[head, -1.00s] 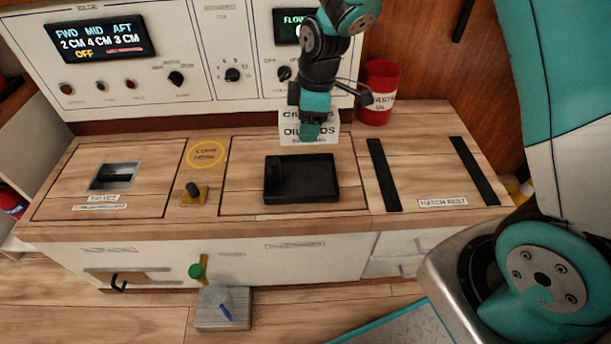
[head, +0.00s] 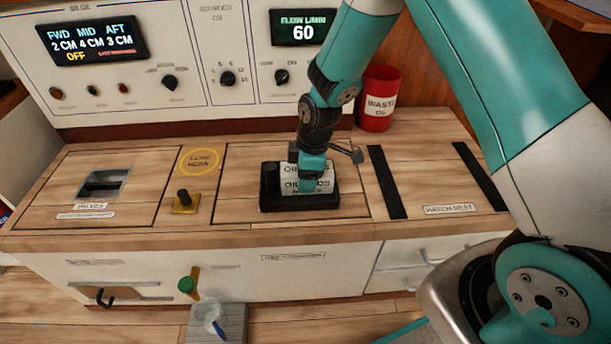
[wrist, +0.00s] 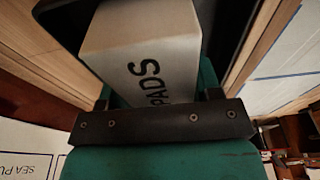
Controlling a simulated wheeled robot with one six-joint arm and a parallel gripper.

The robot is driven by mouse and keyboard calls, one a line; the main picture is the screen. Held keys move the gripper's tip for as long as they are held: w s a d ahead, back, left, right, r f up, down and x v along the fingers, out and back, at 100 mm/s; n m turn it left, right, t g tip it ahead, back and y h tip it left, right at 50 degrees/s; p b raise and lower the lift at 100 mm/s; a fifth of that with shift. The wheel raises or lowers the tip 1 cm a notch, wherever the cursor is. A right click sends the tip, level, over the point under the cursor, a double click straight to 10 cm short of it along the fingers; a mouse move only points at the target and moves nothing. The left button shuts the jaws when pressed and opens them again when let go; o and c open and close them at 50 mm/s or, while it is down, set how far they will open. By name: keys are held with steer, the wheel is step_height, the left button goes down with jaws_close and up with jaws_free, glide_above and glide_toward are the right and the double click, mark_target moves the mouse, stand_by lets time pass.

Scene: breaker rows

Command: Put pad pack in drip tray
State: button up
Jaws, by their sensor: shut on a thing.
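The pad pack (head: 291,181) is a white block with dark lettering. My gripper (head: 307,180) is shut on it, and teal finger parts cover some of its front in the head view. The pack is over the black drip tray (head: 325,202), inside its outline; I cannot tell whether it touches the tray floor. In the wrist view the pack (wrist: 145,55) lies between my fingers, with the tray's dark wall (wrist: 62,22) beside it.
A red waste bin (head: 378,98) stands behind and right of the tray. Two black strips (head: 387,182) lie to the tray's right. A yellow-based knob (head: 185,202) and a recessed valve slot (head: 104,184) are to its left. The control panel rises behind.

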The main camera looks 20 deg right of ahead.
steer(key=shift+f, duration=0.1)
steer(key=o, duration=1)
steer(key=r+p, duration=0.1)
steer(key=r, duration=0.3)
steer(key=d+r+p, duration=0.1)
steer(key=r+p, duration=0.1)
steer(key=r, duration=0.2)
steer(key=r+p, duration=0.1)
steer(key=r, duration=0.3)
steer(key=shift+s+d+p, duration=0.25)
steer(key=shift+d+p, duration=0.05)
steer(key=s+a+r+m+y, duration=0.1)
steer(key=s+a+r+m, duration=0.2)
steer(key=s+r, duration=0.6)
steer(key=s+a+r+m+y, duration=0.1)
steer(key=s+a+r+m, duration=0.2)
steer(key=s+r, duration=0.6)
steer(key=s+m, duration=0.1)
steer(key=s, duration=0.5)
steer(key=shift+s+a+r+g, duration=0.15)
steer(key=shift+r+g, duration=0.15)
steer(key=shift+r, duration=0.05)
